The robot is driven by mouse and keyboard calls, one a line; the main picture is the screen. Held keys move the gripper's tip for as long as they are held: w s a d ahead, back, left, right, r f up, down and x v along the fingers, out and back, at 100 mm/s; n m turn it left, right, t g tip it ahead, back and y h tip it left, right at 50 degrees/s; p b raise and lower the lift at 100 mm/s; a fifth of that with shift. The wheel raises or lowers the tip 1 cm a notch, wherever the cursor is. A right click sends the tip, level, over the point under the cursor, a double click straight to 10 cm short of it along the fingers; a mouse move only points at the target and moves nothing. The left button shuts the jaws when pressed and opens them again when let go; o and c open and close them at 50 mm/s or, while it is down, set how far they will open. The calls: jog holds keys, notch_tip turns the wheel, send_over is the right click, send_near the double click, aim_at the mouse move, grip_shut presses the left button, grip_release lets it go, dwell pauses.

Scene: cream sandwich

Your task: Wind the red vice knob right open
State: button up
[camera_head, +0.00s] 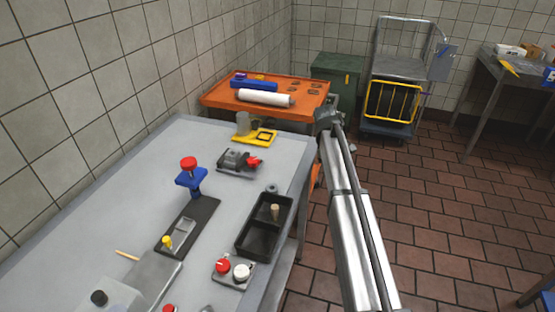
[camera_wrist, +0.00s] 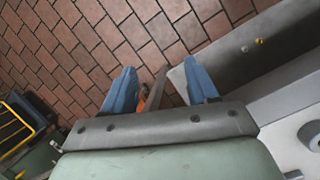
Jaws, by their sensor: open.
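A small dark grey device (camera_head: 236,162), apparently the vice, sits on the grey bench toward its far end. A red knob (camera_head: 254,161) is on its right side. How far its jaws are open is too small to tell. My gripper (camera_wrist: 162,90) has two blue fingers spread wide with nothing held between them. In the wrist view it points down past the bench edge at the brown tiled floor. In the head view my arm's end is right of the vice, beyond the bench's right edge, and the fingers cannot be made out. The vice is not recognisable in the wrist view.
The grey bench (camera_head: 130,215) also holds a blue press with a red top (camera_head: 188,164), a black tray (camera_head: 250,242), a red dial (camera_head: 222,265) and a yellow-framed item (camera_head: 262,136). An orange table (camera_head: 220,99) stands behind. A cart (camera_head: 395,70) stands farther back.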

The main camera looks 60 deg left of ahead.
jog(key=s+a+r+n+y, duration=0.1)
jog(key=s+a+r, duration=0.45)
jog(key=s, duration=0.25)
jog(key=s+a+r+n+y, duration=0.1)
jog(key=s+a+r, duration=0.45)
jog(key=s, duration=0.25)
notch_tip(320, 180, up, 5)
jog(key=n+g, duration=0.2)
jog(key=n, duration=3.1)
send_over(254, 160)
jog(key=shift+y, duration=0.4)
notch_tip(254, 160, down, 13)
jog(key=shift+r, duration=0.1)
